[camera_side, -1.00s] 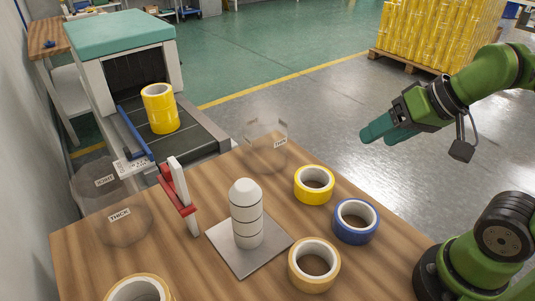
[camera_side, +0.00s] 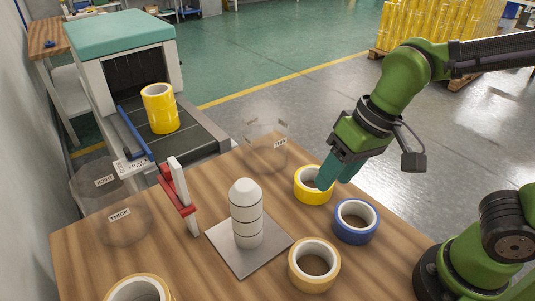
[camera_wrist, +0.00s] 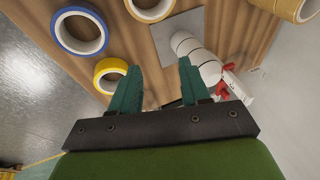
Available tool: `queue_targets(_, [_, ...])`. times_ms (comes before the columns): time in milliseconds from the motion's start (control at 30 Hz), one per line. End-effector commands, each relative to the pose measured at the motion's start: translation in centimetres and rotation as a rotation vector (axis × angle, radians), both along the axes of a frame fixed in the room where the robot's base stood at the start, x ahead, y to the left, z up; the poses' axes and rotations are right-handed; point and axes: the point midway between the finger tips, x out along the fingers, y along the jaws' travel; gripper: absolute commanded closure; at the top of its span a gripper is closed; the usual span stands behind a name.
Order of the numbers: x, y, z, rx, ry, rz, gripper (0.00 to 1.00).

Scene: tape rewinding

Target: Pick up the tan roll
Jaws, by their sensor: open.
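A tan roll (camera_side: 298,278) lies flat on the wooden table, to the right of the white spindle, in the side view. In the wrist view this tan roll (camera_wrist: 151,18) is cut by the top edge. Another tan roll (camera_side: 118,290) is cut by the bottom edge of the side view; tan tape (camera_wrist: 283,9) also shows at the wrist view's top right. My gripper (camera_side: 333,178) is open and empty, tilted down over the yellow roll (camera_side: 310,200), partly covering it in the side view. In the wrist view, its spread fingers (camera_wrist: 160,68) are beside the yellow roll (camera_wrist: 98,83).
A blue roll (camera_side: 352,239) lies between the yellow and tan rolls. The white spindle (camera_side: 246,212) stands on a grey plate (camera_side: 225,247). A red and white stand (camera_side: 178,190) is left of it.

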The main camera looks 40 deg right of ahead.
Motion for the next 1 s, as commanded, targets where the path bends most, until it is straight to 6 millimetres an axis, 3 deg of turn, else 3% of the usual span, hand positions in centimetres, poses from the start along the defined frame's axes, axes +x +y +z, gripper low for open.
queue_targets(33, [-0.2,2.4,-0.9,-0.033,0.067,0.023,0.54])
queue_targets(100, [-0.5,4.9,-1.9,-0.084,0.141,0.009,0.54])
queue_targets(267, [-1.0,8.7,-3.3,-0.19,0.241,-0.121,0.54])
queue_targets(433, [-0.4,8.6,-2.5,-0.203,0.264,-0.307,0.54])
queue_targets(567, [-0.6,8.4,-3.6,-0.206,0.276,-0.345,0.54])
queue_targets(1000, [-0.6,8.4,-12.5,-0.206,0.276,-0.342,0.54])
